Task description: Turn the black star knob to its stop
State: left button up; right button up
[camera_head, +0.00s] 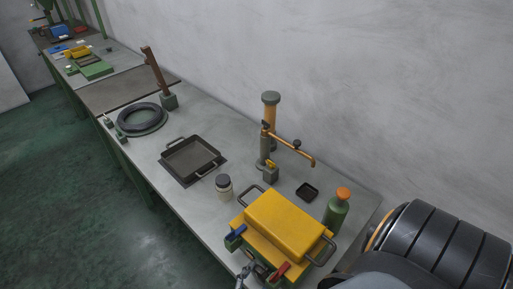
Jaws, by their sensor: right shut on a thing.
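My right gripper (244,274) is at the bottom edge of the head view, low at the front side of the yellow-topped machine (285,222). It is small and partly cut off by the picture's edge. It is shut on the black star knob at the machine's front. The knob is mostly hidden by the fingers and the frame edge, so its turn angle cannot be told. My left gripper is not in view.
Green floor lies left.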

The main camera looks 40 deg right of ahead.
jog(key=shift+m, duration=0.5)
jog(key=o, duration=1.2)
jog(key=shift+d, duration=0.1)
jog(key=shift+c, duration=0.2)
